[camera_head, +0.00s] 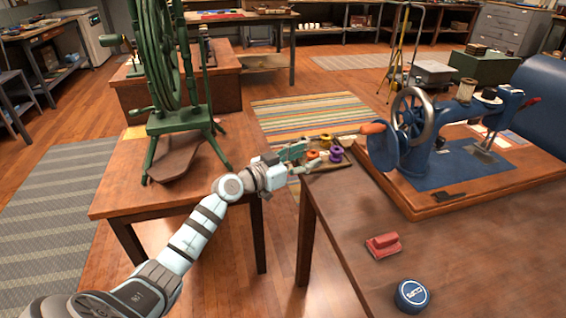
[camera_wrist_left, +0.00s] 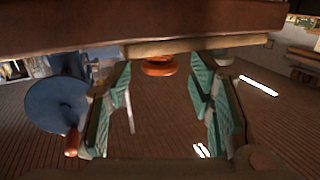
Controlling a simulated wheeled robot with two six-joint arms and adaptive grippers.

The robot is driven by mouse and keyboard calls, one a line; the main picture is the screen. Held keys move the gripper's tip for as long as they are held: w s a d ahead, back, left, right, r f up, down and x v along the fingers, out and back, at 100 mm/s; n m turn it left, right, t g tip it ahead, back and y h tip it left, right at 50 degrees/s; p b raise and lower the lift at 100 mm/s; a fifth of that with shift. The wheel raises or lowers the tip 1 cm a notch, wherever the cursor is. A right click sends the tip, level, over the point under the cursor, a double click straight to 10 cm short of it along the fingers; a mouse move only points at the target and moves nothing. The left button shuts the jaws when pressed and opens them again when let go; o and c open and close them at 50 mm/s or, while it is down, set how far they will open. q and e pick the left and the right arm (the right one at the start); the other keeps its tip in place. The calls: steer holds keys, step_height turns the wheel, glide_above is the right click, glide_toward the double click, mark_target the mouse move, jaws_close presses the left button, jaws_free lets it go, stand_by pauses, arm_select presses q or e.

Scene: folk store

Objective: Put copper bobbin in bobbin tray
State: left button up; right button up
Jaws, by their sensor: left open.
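An orange-copper bobbin (camera_head: 313,154) is at the near left side of the small bobbin tray (camera_head: 346,162), close to the left gripper's fingertips. I cannot tell whether it rests fully inside the tray. A purple bobbin (camera_head: 336,154) and a yellow bobbin (camera_head: 326,140) are beside it. My left gripper (camera_head: 303,160) is open at the tray's left side. In the left wrist view, the orange-copper bobbin (camera_wrist_left: 158,67) shows between the open green-padded fingers (camera_wrist_left: 162,88), with no visible contact, against the pale tray edge (camera_wrist_left: 190,45). My right gripper is out of view.
A blue sewing machine (camera_head: 415,150) with a handwheel stands on the right table, right of the tray. A red block-like item (camera_head: 382,246) and a blue round tin (camera_head: 411,295) lie on the front of that table. A green spinning wheel (camera_head: 180,120) stands on the left table.

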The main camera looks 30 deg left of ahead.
arm_select(q)
steer(key=v, duration=0.8)
steer(key=s+a+f+n+g+y, duration=0.1)
steer(key=s+f+n+g+y, duration=0.3)
steer(key=f, duration=1.2)
steer(key=s+a+f+g+y, duration=0.15)
steer(key=s+f, duration=0.55)
steer(key=f, duration=0.9)
steer(key=s+d+f+g, duration=0.3)
steer(key=s+d+f, duration=0.2)
steer(key=s+f, duration=0.4)
steer(key=s+d+f+g, duration=0.4)
steer(key=s+f, duration=0.6)
steer(key=s, duration=0.5)
steer(key=shift+s+d+f+y, duration=0.3)
steer(key=shift+d+y, duration=0.05)
steer(key=shift+d, duration=0.7)
